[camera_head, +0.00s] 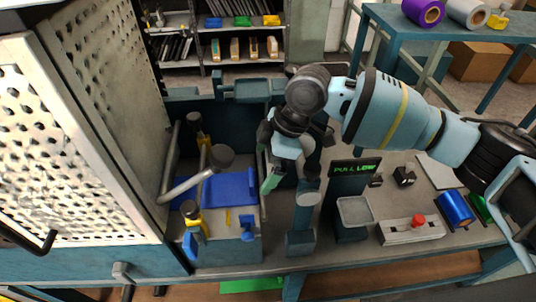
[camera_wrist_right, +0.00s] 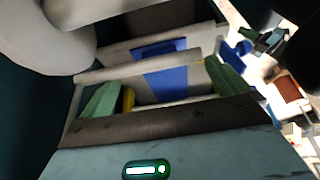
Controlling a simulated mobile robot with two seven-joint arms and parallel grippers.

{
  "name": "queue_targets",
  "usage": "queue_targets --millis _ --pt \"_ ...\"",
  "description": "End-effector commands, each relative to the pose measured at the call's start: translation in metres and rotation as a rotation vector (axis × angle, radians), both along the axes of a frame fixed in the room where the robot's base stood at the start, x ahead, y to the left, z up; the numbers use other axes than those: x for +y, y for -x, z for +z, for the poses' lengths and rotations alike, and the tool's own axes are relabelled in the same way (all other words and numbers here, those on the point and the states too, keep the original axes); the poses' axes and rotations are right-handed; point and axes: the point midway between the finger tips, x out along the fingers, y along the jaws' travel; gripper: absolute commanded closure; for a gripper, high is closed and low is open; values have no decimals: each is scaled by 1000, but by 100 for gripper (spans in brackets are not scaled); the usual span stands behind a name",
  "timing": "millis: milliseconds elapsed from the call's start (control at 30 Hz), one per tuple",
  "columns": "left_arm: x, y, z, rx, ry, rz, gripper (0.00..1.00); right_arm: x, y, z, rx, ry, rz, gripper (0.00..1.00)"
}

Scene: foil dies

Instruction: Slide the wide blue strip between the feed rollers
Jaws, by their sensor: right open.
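The wide blue strip (camera_head: 229,188) lies flat in the machine bed, right of a grey lever with a round knob (camera_head: 219,156). It also shows in the right wrist view (camera_wrist_right: 165,78), where a pale round bar (camera_wrist_right: 138,67) crosses over it. I cannot tell for sure whether this bar is a feed roller. My right gripper (camera_head: 274,176) hangs at the right side of the bed, close to the strip. Its green fingertips stand apart in the right wrist view (camera_wrist_right: 163,92), with the strip seen beyond the gap. It holds nothing visible. My left gripper is out of view.
A perforated guard panel (camera_head: 95,110) stands open on the left. Right of the bed are a dark sign (camera_head: 355,172), a grey tray (camera_head: 354,211), a box with a red button (camera_head: 418,221) and a blue roll (camera_head: 457,209). Shelves (camera_head: 215,45) stand behind.

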Motion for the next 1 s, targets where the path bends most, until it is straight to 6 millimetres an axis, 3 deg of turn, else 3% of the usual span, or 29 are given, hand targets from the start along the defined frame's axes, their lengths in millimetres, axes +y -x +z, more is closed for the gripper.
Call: queue_targets --millis 400,867,1000 --pt "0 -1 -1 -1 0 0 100 21 0 -53 2 2 0 0" --pt "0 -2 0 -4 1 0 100 25 0 -62 1 2 -1 0" --pt "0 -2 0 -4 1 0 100 25 0 -62 1 2 -1 18"
